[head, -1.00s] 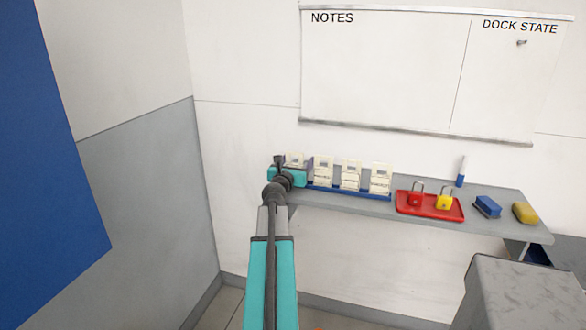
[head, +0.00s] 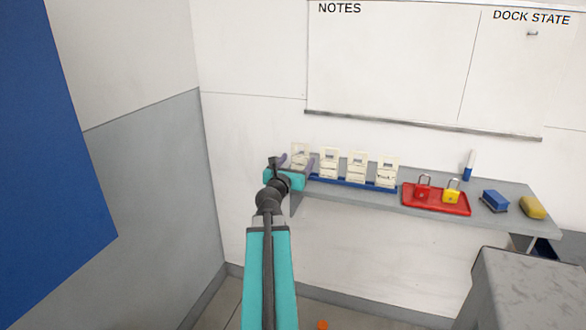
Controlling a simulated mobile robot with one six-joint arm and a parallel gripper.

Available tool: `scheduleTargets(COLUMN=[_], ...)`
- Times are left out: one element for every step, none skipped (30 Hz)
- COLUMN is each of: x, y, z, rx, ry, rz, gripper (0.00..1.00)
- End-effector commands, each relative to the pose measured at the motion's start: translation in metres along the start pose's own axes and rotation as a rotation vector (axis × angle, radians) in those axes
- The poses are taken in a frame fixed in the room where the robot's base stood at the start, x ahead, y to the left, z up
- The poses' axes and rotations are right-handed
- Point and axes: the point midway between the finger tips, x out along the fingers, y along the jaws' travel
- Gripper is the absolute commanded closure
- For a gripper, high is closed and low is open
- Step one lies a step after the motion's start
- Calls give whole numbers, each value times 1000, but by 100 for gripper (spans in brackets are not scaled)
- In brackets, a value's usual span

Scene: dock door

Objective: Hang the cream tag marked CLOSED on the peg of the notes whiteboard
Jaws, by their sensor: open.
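Several cream tags stand in a row in a blue rack (head: 352,184) on the grey shelf. The leftmost tag (head: 300,152) is at my gripper; the others, the second (head: 329,163), third (head: 357,167) and rightmost (head: 387,171), stand clear to its right. Their lettering is too small to read, so I cannot tell which says CLOSED. My gripper (head: 298,163) is open, its fingers on either side of the leftmost tag; I cannot tell whether they touch it. The notes whiteboard (head: 390,70) hangs above, with a small peg (head: 532,34) under DOCK STATE.
On the shelf (head: 400,200) to the right are a red tray (head: 436,208) with a red padlock (head: 423,191) and a yellow padlock (head: 452,195), a marker (head: 468,166), a blue eraser (head: 495,201) and a yellow sponge (head: 532,207). A grey block (head: 530,285) stands at lower right.

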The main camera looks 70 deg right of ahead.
Motion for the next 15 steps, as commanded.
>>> scheduleTargets(x=[-7,-10,-14,-17,-19,-17,-17,-17,-17,-18,-18,-19,-19,-20,-20], y=[-1,-1,-1,-1,-1,-1,-1,-1,-1,-1,-1,-1,-1,-1,-1], z=[0,-1,-1,-1,-1,-3,-4,-3,-3,-2,-2,-2,-2,-2,-2], rx=[0,0,0,0,1,3,3,2,3,3,3,2,3,3,3], ry=[0,0,0,0,0,-1,-1,-2,-3,-3,-3,-4,-4,-4,-4], rz=[0,0,0,-1,-1,-3,-3,-4,-4,-5,-5,-6,-6,-6,-7], gripper=[30,30,30,30,30,30,30,30,30,30,30,30,30,30,30])
